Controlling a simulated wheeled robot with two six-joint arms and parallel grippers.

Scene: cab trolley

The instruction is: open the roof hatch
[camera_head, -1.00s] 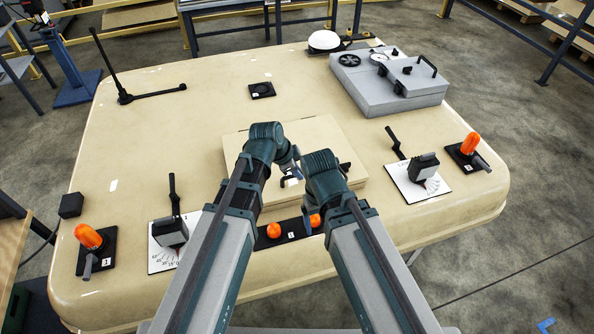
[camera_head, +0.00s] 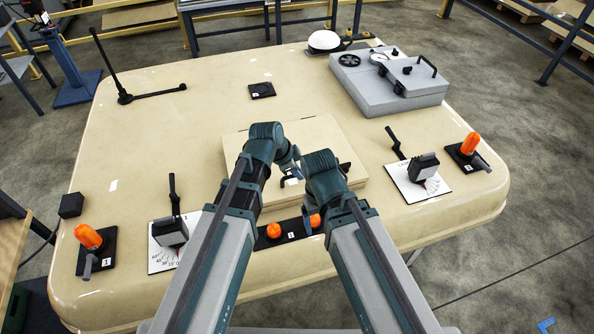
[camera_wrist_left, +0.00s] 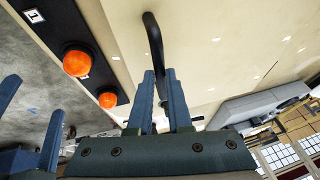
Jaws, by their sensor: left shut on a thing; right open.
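The roof hatch (camera_head: 252,155) is the square beige panel in the middle of the cab roof; it looks closed, lying level with a low raised edge. Its dark bar handle (camera_wrist_left: 155,42) runs up from between the fingers of my left gripper (camera_wrist_left: 160,95) in the left wrist view. My left gripper (camera_head: 290,177) is shut on this handle, which is mostly hidden by the arms in the head view. My right gripper (camera_head: 308,222) is beside the hatch's near edge, by the orange buttons. Its two fingers (camera_wrist_left: 30,125) are apart and empty in the left wrist view.
Orange buttons (camera_head: 274,230) sit on a black strip before the hatch. Levers with scales (camera_head: 165,250) (camera_head: 420,180) and orange lamps (camera_head: 88,236) (camera_head: 470,143) flank it. A grey box (camera_head: 390,85) stands at back right. The roof behind the hatch is mostly clear.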

